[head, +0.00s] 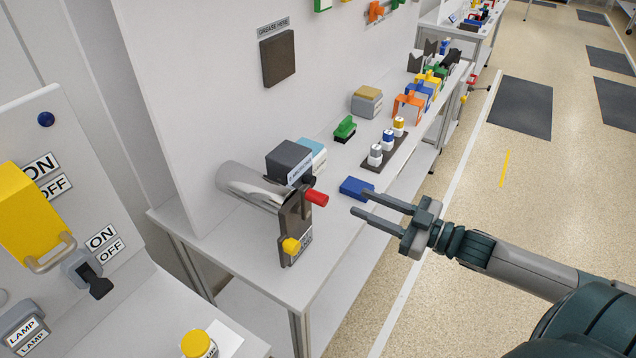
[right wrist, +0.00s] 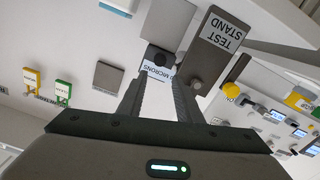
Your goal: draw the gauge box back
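The gauge box (head: 288,158) is a dark grey block with a pale label on its front. In the head view it sits on the bench beside a silver roll, behind the test stand (head: 293,228). Its label reading MICRONS (right wrist: 158,71) shows in the right wrist view, beyond and between my fingers. My right gripper (head: 360,203) is open and empty, to the right of the gauge box and apart from it; its fingers also show in the right wrist view (right wrist: 160,82). My left gripper is not in view.
A red knob (head: 316,198) sticks out from the stand towards my right fingers. A blue block (head: 357,188) lies close to the fingertips. A light blue box (head: 313,153) stands directly behind the gauge box. Small bottles on a dark strip (head: 378,170) stand farther along.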

